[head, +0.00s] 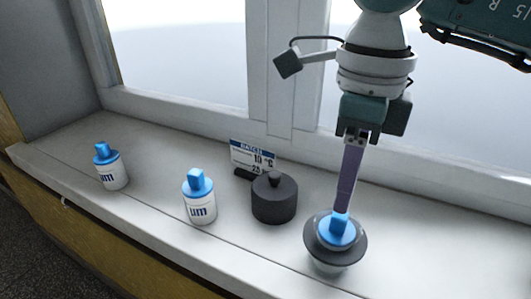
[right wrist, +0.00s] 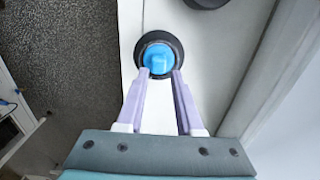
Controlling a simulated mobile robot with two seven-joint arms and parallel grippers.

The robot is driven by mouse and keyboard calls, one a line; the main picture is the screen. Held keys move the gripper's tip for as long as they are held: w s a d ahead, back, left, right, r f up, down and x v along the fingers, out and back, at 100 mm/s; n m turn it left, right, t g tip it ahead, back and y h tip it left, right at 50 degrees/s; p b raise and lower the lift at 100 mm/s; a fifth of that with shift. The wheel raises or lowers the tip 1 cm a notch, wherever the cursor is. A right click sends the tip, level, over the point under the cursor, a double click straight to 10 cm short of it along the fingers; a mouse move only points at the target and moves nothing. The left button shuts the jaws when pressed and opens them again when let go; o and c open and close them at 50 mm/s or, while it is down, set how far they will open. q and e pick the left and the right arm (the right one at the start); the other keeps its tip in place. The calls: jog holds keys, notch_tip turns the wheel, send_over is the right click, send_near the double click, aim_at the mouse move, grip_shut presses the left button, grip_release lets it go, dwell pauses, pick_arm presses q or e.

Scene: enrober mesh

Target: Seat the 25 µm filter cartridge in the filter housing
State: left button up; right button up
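The filter housing (head: 359,247) is a dark-rimmed round cup, pale below, at the right of the sill. A cartridge with a blue cap and block-shaped grip (head: 338,231) stands inside its rim; its label is hidden. The right wrist view shows the blue cap (right wrist: 158,60) inside the dark ring (right wrist: 178,46). My right gripper (head: 342,210) points down at the cap. In the wrist view its fingertips (right wrist: 162,72) are apart, with a gap to either side of the grip. Two white cartridges (head: 201,210) (head: 114,175) with blue caps stand left; their labels show only "µm". My left gripper is out of view.
A dark round lid with a knob (head: 274,203) stands just left of the housing. Behind it is a batch card (head: 252,157) reading 10 °C and 25, partly hidden. The window frame (head: 205,113) bounds the sill behind; the sill's front edge (head: 130,240) drops off.

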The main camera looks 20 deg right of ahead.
aim_at(336, 228)
notch_tip(336, 228, down, 5)
jog(key=shift+s, duration=0.15)
grip_shut()
dwell(1.4)
